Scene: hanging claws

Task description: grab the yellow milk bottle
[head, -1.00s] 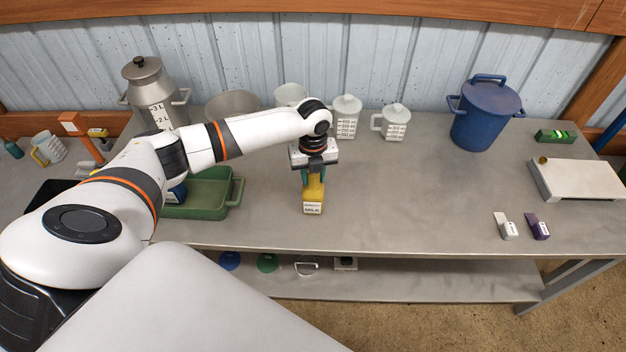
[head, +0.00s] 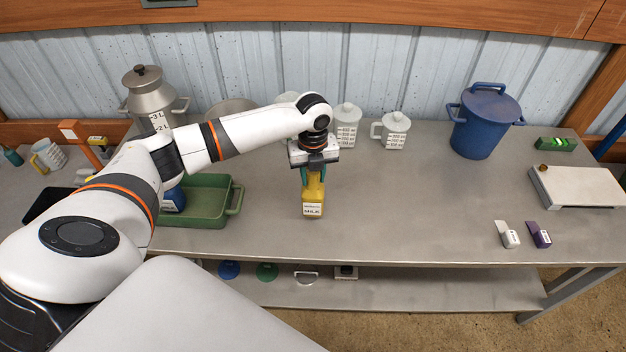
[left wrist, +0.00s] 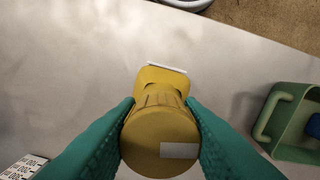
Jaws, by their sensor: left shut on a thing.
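The yellow milk bottle (head: 313,196) with a white label is above or on the metal table, left of its middle. My left gripper (head: 313,174) comes down on it from above and is shut on its upper part. In the left wrist view, the green fingers of my left gripper (left wrist: 160,130) press on both sides of the round yellow cap of the bottle (left wrist: 160,138). The bottle's lower body shows beyond the cap. I cannot tell for sure whether its base touches the table. My right gripper is not in view.
A green tray (head: 238,196) with a blue item stands left of the bottle. White measuring jugs (head: 396,128) and a blue lidded pot (head: 484,125) stand at the back. A white scale (head: 580,187) is at the right.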

